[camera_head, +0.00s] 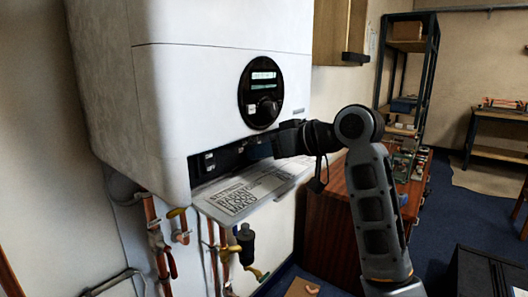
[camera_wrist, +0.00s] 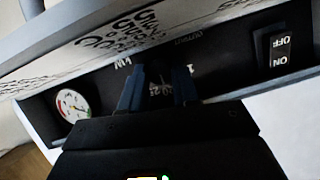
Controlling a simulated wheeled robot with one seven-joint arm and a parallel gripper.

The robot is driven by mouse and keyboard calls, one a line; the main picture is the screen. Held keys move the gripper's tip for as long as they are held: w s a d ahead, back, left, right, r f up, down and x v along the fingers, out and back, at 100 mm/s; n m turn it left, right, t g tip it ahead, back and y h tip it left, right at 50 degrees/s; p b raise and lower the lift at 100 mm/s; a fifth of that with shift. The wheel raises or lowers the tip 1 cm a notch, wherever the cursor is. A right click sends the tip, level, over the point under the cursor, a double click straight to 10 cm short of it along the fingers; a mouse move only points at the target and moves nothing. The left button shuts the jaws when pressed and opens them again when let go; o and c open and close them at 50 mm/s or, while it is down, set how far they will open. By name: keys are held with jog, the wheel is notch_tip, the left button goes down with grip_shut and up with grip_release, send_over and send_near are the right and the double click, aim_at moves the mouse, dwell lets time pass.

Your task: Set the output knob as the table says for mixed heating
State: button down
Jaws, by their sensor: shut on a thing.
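The white boiler (camera_head: 190,90) hangs on the wall with its lower flap (camera_head: 250,193) folded down. The flap carries a printed table in black lettering, too small and slanted to read surely. My gripper (camera_head: 262,151) reaches into the dark control recess from the right. In the wrist view its two blue fingers (camera_wrist: 157,82) close around the output knob (camera_wrist: 156,73), below the upside-down word OUTPUT. The knob is dark and mostly hidden between the fingers. A "1" and "kW" show beside it; its pointer setting cannot be read.
In the wrist view a rocker switch marked ON and OFF (camera_wrist: 278,48) and a round gauge (camera_wrist: 72,105) flank the knob. A round display panel (camera_head: 260,92) is above. Copper pipes (camera_head: 158,245) hang below the boiler. A wooden cabinet (camera_head: 330,225) stands right.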

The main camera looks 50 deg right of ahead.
jog(key=shift+a+f+n+h+b, duration=0.1)
jog(key=shift+n+h+b, duration=0.6)
jog(key=shift+n, duration=0.3)
jog(key=shift+a+n+h+b, duration=0.1)
jog(key=shift+n+h+b, duration=0.65)
jog(key=shift+n, duration=0.25)
jog(key=shift+h, duration=0.25)
jog(key=c, duration=0.8)
grip_release()
jog(key=shift+s, duration=0.1)
jog(key=v, duration=0.7)
jog(key=shift+s, duration=0.35)
